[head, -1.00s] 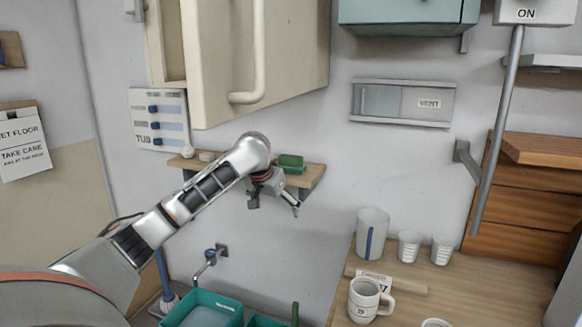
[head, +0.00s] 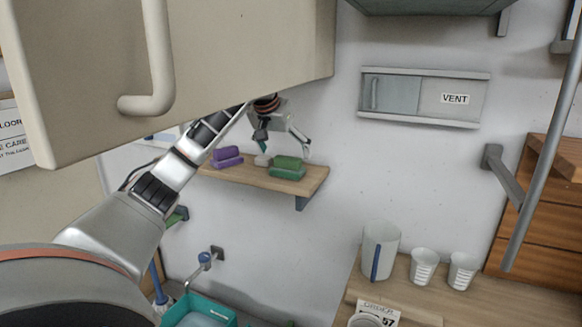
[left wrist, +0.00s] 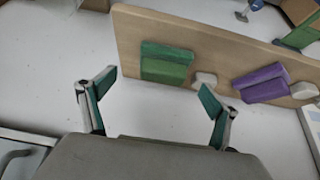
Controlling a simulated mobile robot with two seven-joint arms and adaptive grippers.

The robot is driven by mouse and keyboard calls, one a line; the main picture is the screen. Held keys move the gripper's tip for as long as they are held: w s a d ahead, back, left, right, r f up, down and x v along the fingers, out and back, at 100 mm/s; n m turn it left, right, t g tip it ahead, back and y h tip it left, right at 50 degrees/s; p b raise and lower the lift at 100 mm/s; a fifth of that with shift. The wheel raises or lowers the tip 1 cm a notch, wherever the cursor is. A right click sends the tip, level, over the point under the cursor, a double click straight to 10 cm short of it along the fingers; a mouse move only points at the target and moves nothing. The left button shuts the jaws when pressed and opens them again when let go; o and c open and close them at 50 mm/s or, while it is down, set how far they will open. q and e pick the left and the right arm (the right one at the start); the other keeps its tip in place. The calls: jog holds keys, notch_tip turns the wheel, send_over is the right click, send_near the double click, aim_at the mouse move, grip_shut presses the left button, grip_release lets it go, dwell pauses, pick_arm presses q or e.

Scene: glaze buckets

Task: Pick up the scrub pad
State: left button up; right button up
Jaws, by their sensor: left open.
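A green two-layer block that looks like the scrub pad (head: 288,164) lies on the wooden wall shelf (head: 255,176), near its right end. It also shows in the left wrist view (left wrist: 166,64), above the gap between the fingers. My left gripper (head: 286,144) is open and empty, just above the shelf by the green pad, with its fingers spread. In the left wrist view, my left gripper (left wrist: 156,90) has one finger on each side, apart from the pad. My right gripper is not in view.
A small pale block (head: 263,160) lies close beside the green pad. A purple two-layer block (head: 226,157) lies farther left on the shelf. A beige cabinet with a handle (head: 148,60) hangs over my left arm. A jug (head: 380,252) and cups stand on the counter at right.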

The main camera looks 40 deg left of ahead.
aim_at(285, 161)
pick_arm(q)
jog(key=shift+w+f, duration=0.15)
jog(key=shift+f, duration=0.6)
jog(key=x, duration=0.5)
jog(key=shift+a, duration=0.35)
jog(key=c, duration=1.2)
